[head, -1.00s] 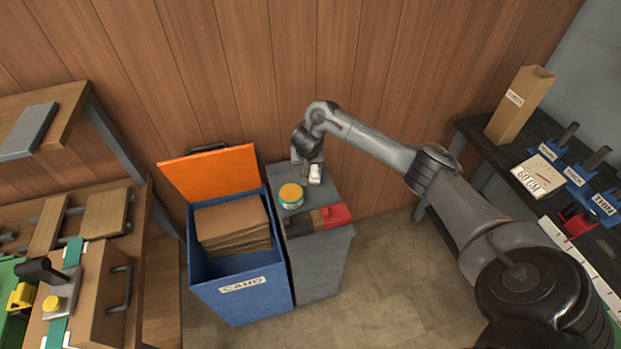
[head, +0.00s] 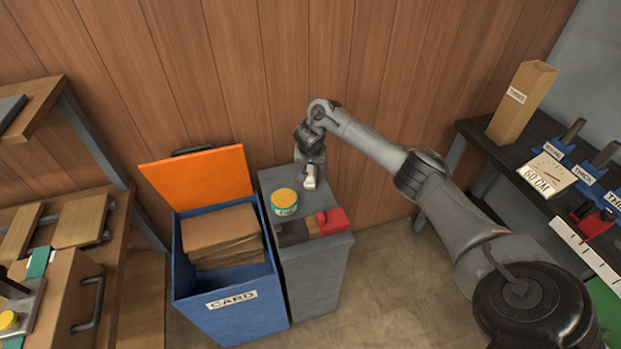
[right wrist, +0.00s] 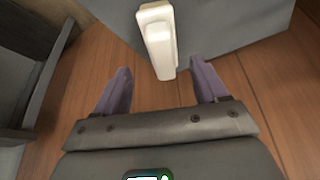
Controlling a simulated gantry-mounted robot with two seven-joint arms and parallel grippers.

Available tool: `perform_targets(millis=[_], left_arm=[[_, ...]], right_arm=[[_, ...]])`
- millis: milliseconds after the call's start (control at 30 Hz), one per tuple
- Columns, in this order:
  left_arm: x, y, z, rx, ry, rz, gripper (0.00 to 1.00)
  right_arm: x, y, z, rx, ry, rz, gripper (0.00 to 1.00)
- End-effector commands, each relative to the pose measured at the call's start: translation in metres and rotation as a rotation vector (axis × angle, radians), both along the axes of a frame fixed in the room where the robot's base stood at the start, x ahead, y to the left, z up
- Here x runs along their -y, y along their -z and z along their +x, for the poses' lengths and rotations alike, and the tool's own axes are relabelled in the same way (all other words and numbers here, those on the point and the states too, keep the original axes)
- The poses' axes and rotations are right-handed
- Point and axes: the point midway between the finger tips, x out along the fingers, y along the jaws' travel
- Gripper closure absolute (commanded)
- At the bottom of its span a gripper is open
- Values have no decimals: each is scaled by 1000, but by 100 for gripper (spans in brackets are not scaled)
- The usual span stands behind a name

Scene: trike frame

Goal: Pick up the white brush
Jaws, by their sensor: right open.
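The white brush (head: 310,180) is on top of the grey cabinet (head: 277,181), near its right edge. It is small in the head view and partly hidden by my right gripper (head: 311,158), which is just above and behind it. In the right wrist view the brush (right wrist: 157,38) is a white, blocky shape whose near end lies between the fingertips. My right gripper (right wrist: 160,68) is open, with a gap on both sides of the brush. I cannot tell how far below the fingertips the brush is. My left gripper is not in view.
A yellow-topped tin (head: 285,200) stands on the cabinet beside the brush. A red item (head: 332,220) lies at the cabinet's front. A blue card bin (head: 230,305) with an open orange lid (head: 197,179) stands left. A black bench (head: 483,140) is at right.

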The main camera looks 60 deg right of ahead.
Motion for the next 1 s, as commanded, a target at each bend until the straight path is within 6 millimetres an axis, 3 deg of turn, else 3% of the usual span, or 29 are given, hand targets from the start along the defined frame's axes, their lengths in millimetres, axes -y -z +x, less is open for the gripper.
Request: perform_targets(millis=[100,300,667,1000], left_arm=[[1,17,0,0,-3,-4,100],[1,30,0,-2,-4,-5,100],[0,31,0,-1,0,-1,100],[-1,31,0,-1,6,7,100]], right_arm=[[2,21,5,-1,1,2,28],[9,39,10,0,1,0,28],[11,42,11,0,-1,0,29],[11,42,11,0,0,0,81]])
